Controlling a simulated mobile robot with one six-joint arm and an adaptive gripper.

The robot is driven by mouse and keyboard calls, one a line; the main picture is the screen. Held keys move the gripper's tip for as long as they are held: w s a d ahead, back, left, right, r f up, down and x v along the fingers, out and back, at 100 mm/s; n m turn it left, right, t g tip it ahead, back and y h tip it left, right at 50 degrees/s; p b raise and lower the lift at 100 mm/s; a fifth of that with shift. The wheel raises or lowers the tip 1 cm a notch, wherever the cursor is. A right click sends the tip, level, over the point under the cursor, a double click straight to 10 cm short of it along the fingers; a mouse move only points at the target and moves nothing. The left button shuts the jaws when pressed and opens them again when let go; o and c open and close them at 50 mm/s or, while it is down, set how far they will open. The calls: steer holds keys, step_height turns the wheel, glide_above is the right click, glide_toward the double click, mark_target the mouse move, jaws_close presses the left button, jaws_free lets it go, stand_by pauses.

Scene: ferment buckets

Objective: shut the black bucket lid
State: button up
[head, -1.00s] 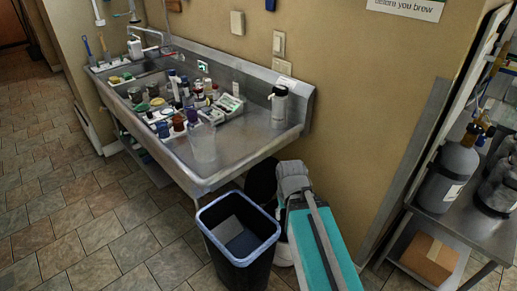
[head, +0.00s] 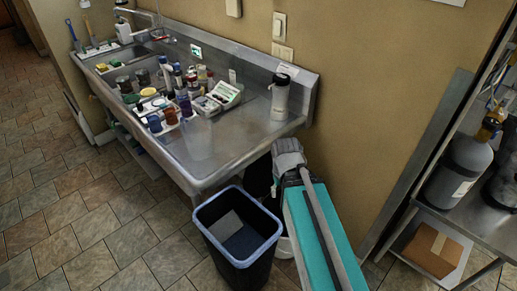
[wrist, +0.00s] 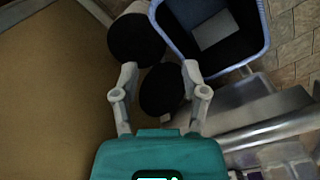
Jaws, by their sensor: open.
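A black round lid (head: 258,177) stands raised beside the sink table's front right corner in the head view. It shows as a dark disc (wrist: 162,90) between my fingers in the wrist view; I cannot tell whether they touch it. A pale bucket (head: 284,246) is partly hidden between the bin and my arm. In the wrist view, another dark round shape (wrist: 137,40), seemingly its mouth, lies just beyond my left finger. My gripper (wrist: 160,70) is open and empty, its fingers apart. In the head view my gripper (head: 288,157) is just right of the lid.
A black bin (head: 256,270) with a blue rim stands left of the bucket, close by. The steel sink table (head: 240,140) holds bottles and jars. The wall is close behind my gripper. A steel shelf (head: 480,225) with a grey cylinder (head: 455,170) stands at right. Open floor lies left.

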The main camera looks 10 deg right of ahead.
steer(key=o, duration=0.4)
steer(key=shift+w+f, duration=0.1)
steer(key=shift+f, duration=0.05)
steer(key=shift+o, duration=1)
steer(key=shift+w+f+b, duration=0.2)
steer(key=shift+w+b, duration=0.05)
steer(key=shift+b, duration=0.1)
steer(key=w+d+f+n+t+y+b, duration=0.1)
steer(key=w+f+n+t+y+b, duration=0.1)
steer(key=w+f+b, duration=0.45)
steer(key=w+f+n+t+y+b, duration=0.2)
steer(key=w+f+t+y+b, duration=0.1)
steer(key=w+b, duration=0.65)
steer(key=w+d+f+n+t+y+b, duration=0.15)
steer(key=w+f+b, duration=0.35)
steer(key=w, duration=0.5)
steer(key=w+d+f+n+t+y+b, duration=0.1)
steer(key=w+d+t+b, duration=0.3)
steer(key=w, duration=0.5)
steer(key=shift+d+f+n+t+b, duration=0.4)
steer(key=shift+d+b, duration=0.1)
steer(key=shift+b, duration=0.9)
steer(key=shift+f, duration=0.1)
